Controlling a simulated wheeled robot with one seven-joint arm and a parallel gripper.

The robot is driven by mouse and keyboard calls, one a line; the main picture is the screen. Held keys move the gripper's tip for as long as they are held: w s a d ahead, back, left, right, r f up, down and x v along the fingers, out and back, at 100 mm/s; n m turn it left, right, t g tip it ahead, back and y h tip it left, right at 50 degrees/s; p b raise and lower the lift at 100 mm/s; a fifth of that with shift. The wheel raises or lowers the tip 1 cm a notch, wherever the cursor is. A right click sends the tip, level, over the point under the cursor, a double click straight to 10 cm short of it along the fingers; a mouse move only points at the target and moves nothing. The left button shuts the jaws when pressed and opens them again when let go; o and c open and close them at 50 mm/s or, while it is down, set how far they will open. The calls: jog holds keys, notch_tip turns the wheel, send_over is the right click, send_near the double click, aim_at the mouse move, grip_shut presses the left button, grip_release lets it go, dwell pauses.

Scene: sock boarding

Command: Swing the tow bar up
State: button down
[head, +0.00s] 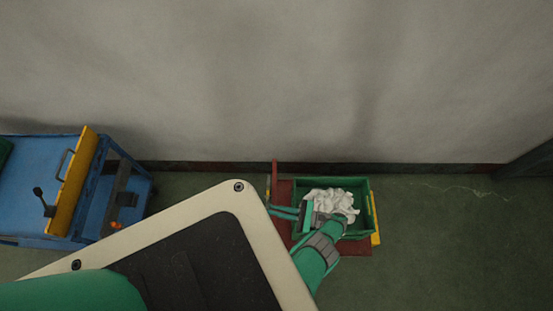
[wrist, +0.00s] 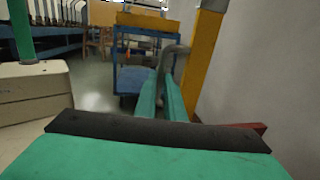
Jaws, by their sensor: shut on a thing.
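My gripper (head: 271,211) is at the left end of a small red cart (head: 357,248) on the floor by the wall. In the wrist view, my gripper's two teal fingers (wrist: 163,84) point away from the camera and are close together. A grey bar with a bent, loop-like end, the tow bar (wrist: 178,50), shows at the fingertips, and the fingers are shut on it. The fingers hide part of it. In the head view I cannot make the tow bar out clearly.
The red cart carries a green crate (head: 372,207) with crumpled white cloth (head: 333,201). A blue cart (head: 45,185) with a yellow panel (head: 73,183) stands at left. A yellow post (wrist: 204,50) rises close right of the fingers. The wall (head: 300,80) is just behind. Floor at right is clear.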

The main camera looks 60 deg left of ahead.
jog(key=shift+f, duration=0.15)
jog(key=c, duration=1.8)
grip_release()
jog(key=shift+w, duration=0.1)
jog(key=shift+c, duration=0.2)
